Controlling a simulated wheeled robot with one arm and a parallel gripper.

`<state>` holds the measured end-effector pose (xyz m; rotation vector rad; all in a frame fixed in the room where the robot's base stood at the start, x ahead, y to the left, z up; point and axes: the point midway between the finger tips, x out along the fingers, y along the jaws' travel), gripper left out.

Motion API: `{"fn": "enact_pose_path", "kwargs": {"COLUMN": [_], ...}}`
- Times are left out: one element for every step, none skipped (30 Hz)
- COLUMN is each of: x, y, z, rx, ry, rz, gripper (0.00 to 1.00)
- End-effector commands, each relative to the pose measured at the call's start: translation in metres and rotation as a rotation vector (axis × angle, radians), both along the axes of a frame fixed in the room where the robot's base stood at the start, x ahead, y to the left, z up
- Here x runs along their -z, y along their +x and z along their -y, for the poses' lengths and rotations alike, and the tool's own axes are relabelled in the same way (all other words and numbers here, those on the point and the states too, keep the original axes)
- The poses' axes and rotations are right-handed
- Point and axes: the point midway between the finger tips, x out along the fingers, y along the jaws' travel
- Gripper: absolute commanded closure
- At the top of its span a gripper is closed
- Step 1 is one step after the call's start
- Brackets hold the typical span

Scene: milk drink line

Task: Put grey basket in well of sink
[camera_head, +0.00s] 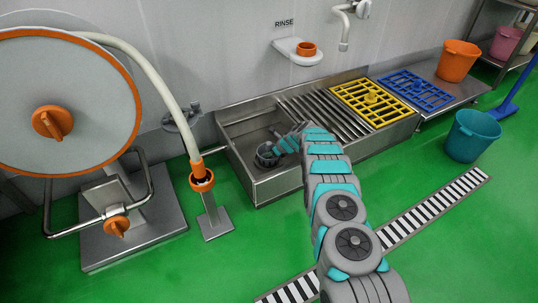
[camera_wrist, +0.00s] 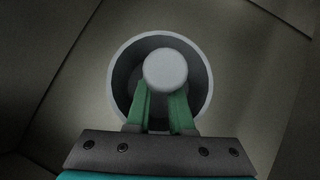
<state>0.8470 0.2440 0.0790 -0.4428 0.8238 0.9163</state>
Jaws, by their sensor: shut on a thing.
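The grey basket (camera_head: 266,155) is a round, open-topped container in the well of the steel sink (camera_head: 242,128), at the sink's left end. In the wrist view the basket (camera_wrist: 119,88) shows as a round rim with a pale round knob (camera_wrist: 166,70) at its middle. My gripper (camera_wrist: 164,92) reaches inside the rim with its green fingers on either side of the knob, shut on it. In the head view my gripper (camera_head: 279,147) comes down into the well from the right. I cannot tell whether the basket's underside touches the well floor.
A slatted drainboard (camera_head: 320,116) covers the sink's right part, with a yellow grid (camera_head: 369,103) and a blue grid (camera_head: 415,89) beyond. An orange bucket (camera_head: 457,61) stands at the far right. A teal bucket (camera_head: 472,136) is on the floor. A large round machine (camera_head: 62,95) stands left.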

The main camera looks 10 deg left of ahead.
Motion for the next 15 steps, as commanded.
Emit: {"fn": "enact_pose_path", "kwargs": {"x": [-0.0008,-0.0008,-0.0005,-0.0001,0.0009,0.0024,0.0034,0.0043,0.0030,0.0029,0.0029,0.0029,0.0029,0.0029,0.0029], "y": [0.0003,0.0003,0.0002,0.0002,0.0001,0.0002,0.0001,0.0001,0.0001,0.0001,0.0001,0.0001,0.0001,0.0000,0.0000], "z": [-0.0001,0.0000,-0.0001,-0.0001,0.0000,0.0000,0.0000,0.0000,0.0000,0.0000,0.0000,-0.0001,-0.0001,0.0000,0.0000], "rx": [0.000,0.000,0.000,0.000,0.000,0.000,0.000,0.000,0.000,0.000,0.000,0.000,0.000,0.000,0.000], "ry": [0.001,0.001,0.000,0.000,0.000,0.000,0.000,0.000,0.000,0.000,0.000,0.000,0.000,0.000,0.000], "rz": [0.001,0.001,0.000,0.000,0.000,0.000,0.000,0.000,0.000,0.000,0.000,0.000,0.000,0.000,0.000], "gripper": [1.00,1.00,1.00,1.00,1.00,1.00,1.00,1.00,0.75,0.72,0.69,0.64,0.61,0.57,0.53]}}
